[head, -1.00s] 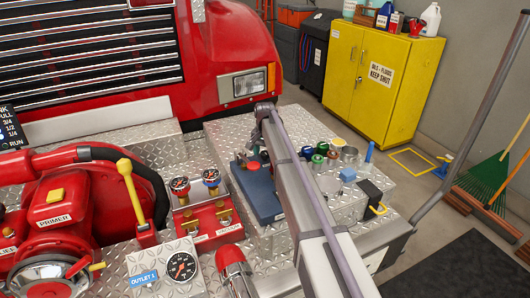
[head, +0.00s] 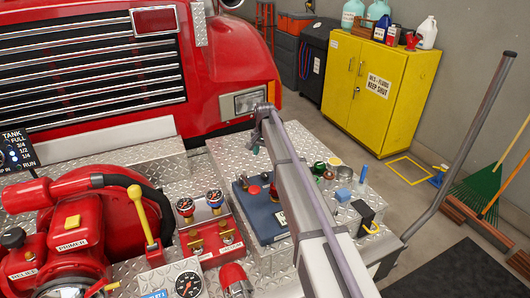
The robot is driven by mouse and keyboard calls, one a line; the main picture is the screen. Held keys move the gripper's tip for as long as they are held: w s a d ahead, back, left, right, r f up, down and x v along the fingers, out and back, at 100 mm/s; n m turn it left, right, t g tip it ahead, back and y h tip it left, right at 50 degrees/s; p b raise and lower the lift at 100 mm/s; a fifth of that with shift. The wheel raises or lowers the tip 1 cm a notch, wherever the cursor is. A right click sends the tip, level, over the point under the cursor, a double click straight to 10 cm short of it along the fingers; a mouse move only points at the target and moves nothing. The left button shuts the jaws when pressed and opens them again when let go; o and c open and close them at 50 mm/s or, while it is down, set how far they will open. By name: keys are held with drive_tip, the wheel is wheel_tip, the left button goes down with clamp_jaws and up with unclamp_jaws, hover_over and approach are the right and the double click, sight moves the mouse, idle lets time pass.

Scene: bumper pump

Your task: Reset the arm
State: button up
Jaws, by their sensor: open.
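My arm crosses the head view from the bottom right up to the middle. Its wrist end is above the diamond-plate bumper deck (head: 229,148). My gripper (head: 257,138) hangs at the far end of the arm, small and partly hidden by the wrist. No held object shows in it. The fingertips are too small to make out clearly. A blue-grey box (head: 262,222) with a red knob on top sits on the deck, left of my arm.
Left is the red pump (head: 75,225) with its yellow lever (head: 139,212) and gauges (head: 188,284). Small caps, a metal cup (head: 344,173) and a blue block (head: 343,195) stand right of my arm. A yellow cabinet (head: 345,70) and a leaning grey pole (head: 470,130) are further right.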

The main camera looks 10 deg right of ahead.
drive_tip(key=shift+f, duration=0.15)
drive_tip(key=s+f+n+b, duration=0.2)
drive_tip(key=s+n, duration=0.1)
drive_tip(key=s, duration=1.7)
drive_tip(key=s+f+n+b, duration=0.2)
drive_tip(key=s+n, duration=0.1)
drive_tip(key=s, duration=1.7)
drive_tip(key=shift+n, duration=0.3)
